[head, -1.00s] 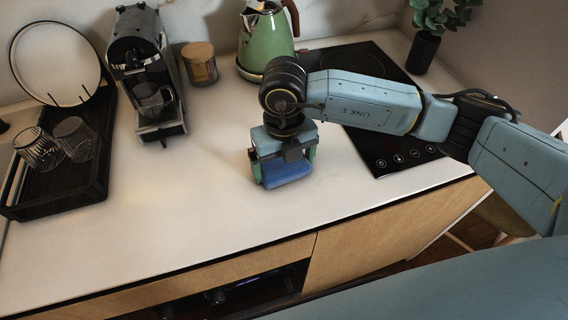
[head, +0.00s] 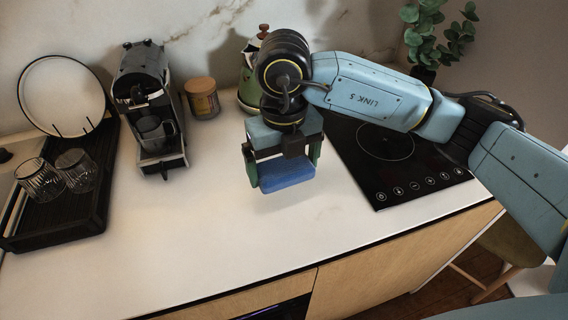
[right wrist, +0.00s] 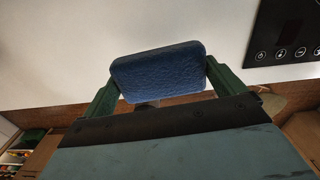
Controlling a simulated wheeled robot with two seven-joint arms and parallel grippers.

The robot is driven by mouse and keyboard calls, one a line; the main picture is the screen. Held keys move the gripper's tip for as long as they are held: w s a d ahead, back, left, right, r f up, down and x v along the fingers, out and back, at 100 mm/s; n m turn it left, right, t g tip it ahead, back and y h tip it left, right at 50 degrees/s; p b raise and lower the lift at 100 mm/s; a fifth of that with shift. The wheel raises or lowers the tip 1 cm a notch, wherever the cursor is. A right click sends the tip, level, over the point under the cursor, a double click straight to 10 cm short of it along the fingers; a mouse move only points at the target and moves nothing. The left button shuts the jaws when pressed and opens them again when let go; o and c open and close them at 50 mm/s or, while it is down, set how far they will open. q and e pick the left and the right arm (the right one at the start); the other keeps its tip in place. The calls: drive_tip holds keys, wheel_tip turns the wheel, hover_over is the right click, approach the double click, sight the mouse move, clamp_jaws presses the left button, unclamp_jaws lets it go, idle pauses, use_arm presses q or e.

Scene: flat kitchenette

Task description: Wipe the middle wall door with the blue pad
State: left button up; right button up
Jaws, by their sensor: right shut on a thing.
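The blue pad (head: 286,173) is between the green fingers of my right gripper (head: 284,168), which is shut on it. The pad is held above the white counter, left of the hob. In the right wrist view the pad (right wrist: 158,72) spans the gap between both fingers of the gripper (right wrist: 160,80), with the pale counter beyond it. No wall door shows in the head view or the right wrist view. My left gripper is not in view.
A coffee machine (head: 147,100), a lidded jar (head: 202,98) and a partly hidden green kettle (head: 247,88) stand at the back. A black rack (head: 62,212) holds glasses and a plate. A black hob (head: 400,165) lies right. The front counter is clear.

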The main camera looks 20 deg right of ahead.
sight(301, 158)
drive_tip(key=shift+c, duration=0.3)
drive_tip(key=n, duration=0.3)
drive_tip(key=shift+w+d+f, duration=0.1)
drive_tip(key=shift+w+d, duration=0.05)
drive_tip(key=shift+d, duration=0.25)
drive_tip(key=n, duration=0.2)
drive_tip(key=d+n, duration=0.1)
drive_tip(key=n, duration=0.2)
drive_tip(key=shift+w+d+f, duration=0.15)
drive_tip(key=shift+f, duration=0.05)
drive_tip(key=n, duration=0.2)
drive_tip(key=d+n, duration=0.1)
drive_tip(key=n, duration=0.2)
drive_tip(key=shift+w+d+f, duration=0.2)
drive_tip(key=n, duration=0.2)
drive_tip(key=d+n, duration=0.1)
drive_tip(key=shift+f+n, duration=0.1)
drive_tip(key=shift+n, duration=0.3)
drive_tip(key=d+n, duration=0.1)
drive_tip(key=n, duration=0.5)
drive_tip(key=d+n, duration=0.2)
drive_tip(key=n, duration=0.4)
drive_tip(key=d+f+n, duration=0.1)
drive_tip(key=n, duration=0.4)
drive_tip(key=shift+w+d+n, duration=0.25)
drive_tip(key=shift+w+n, duration=0.15)
